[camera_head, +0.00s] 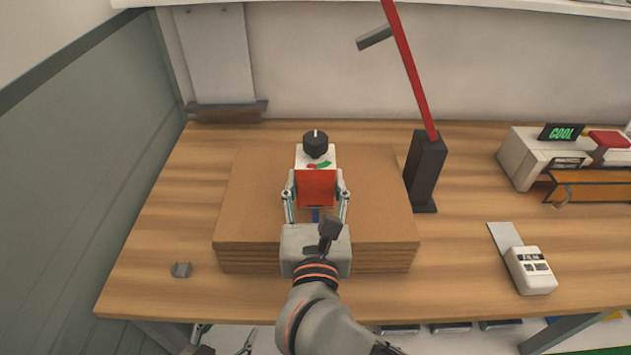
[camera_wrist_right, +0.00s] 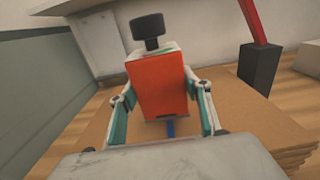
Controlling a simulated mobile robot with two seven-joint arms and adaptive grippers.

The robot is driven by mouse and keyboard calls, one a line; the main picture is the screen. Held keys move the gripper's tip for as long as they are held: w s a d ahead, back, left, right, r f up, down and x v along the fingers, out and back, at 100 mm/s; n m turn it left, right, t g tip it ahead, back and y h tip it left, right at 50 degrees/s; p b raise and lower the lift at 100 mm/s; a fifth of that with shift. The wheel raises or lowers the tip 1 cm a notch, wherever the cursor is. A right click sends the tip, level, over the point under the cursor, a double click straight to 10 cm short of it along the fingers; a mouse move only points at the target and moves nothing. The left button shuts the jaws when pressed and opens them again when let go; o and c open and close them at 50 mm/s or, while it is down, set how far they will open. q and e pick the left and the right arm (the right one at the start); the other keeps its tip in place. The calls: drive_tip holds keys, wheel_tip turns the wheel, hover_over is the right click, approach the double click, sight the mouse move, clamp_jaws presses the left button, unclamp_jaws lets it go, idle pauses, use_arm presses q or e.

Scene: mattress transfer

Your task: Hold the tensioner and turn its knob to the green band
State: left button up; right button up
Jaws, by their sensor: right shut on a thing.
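The tensioner (camera_head: 316,187) has a red front block and a white top, and stands on a stack of brown boards. Its black knob (camera_head: 316,146) carries a white pointer line on top; it also shows in the wrist view (camera_wrist_right: 148,30). A green band (camera_head: 323,165) and a red band lie on the white top in front of the knob. The pointer is on the far side, away from the green band. My right gripper (camera_head: 316,193) is shut on the tensioner, one finger on each side of the red block. My left gripper (camera_head: 224,342) is partly cut off below the table edge, fingers apart and empty.
The board stack (camera_head: 250,215) sits mid-table. A black post (camera_head: 426,170) with a leaning red bar stands just right of it. A white film box (camera_head: 530,270) and a white machine (camera_head: 535,158) are at right.

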sight(316, 201)
drive_tip(key=shift+f+b, duration=0.45)
drive_tip(key=shift+f, duration=0.05)
drive_tip(key=shift+f, duration=0.25)
drive_tip(key=shift+f+b, duration=0.9)
drive_tip(key=shift+b, duration=0.05)
drive_tip(key=shift+r, duration=0.1)
